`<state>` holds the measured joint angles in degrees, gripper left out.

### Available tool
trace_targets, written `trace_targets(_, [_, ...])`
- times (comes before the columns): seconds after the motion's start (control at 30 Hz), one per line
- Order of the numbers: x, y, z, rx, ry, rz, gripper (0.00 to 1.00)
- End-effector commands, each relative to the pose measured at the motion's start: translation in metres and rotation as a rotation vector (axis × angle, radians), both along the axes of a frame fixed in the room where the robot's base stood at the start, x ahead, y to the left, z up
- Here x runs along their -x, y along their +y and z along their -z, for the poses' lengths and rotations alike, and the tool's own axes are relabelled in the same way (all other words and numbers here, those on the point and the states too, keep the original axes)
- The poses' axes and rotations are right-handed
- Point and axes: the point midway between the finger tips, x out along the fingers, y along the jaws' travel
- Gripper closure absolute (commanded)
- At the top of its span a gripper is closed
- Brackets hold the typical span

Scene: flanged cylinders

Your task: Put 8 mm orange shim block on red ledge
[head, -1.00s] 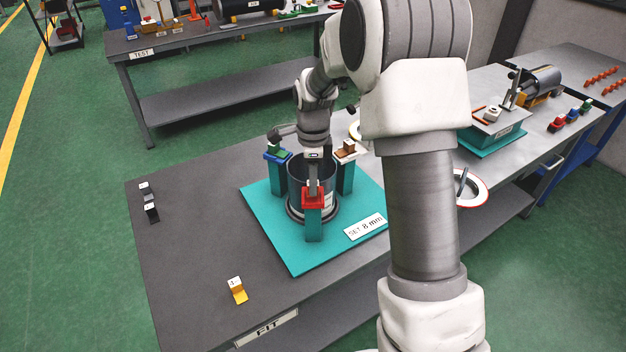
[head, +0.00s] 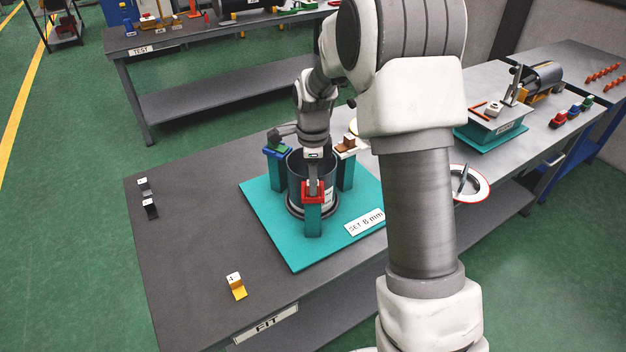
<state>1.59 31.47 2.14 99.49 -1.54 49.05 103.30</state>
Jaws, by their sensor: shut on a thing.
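The red ledge (head: 313,197) tops a teal post at the front of the dark cylinder (head: 297,178). My gripper (head: 313,186) points down at the red ledge, its fingertips at or just above it. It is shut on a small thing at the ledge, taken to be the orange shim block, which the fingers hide. No orange block shows clearly elsewhere on the bench. I cannot tell whether the held block touches the ledge.
The teal base (head: 285,247) carries a "SET 8 mm" plate (head: 366,221). A yellow block (head: 238,288) and dark blocks (head: 150,208) lie on the grey bench.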

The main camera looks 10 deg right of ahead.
Motion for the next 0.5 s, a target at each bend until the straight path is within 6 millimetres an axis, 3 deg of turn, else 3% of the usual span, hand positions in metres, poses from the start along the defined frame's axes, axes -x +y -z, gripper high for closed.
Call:
trace_targets(0.03, [0.0001,0.0000,0.0000,0.000,0.000,0.000,0.66])
trace_targets(0.2, [0.0001,0.0000,0.0000,0.000,0.001,0.000,0.36])
trace_targets(0.5, [0.0001,-0.0001,-0.0009,0.000,0.000,0.000,0.36])
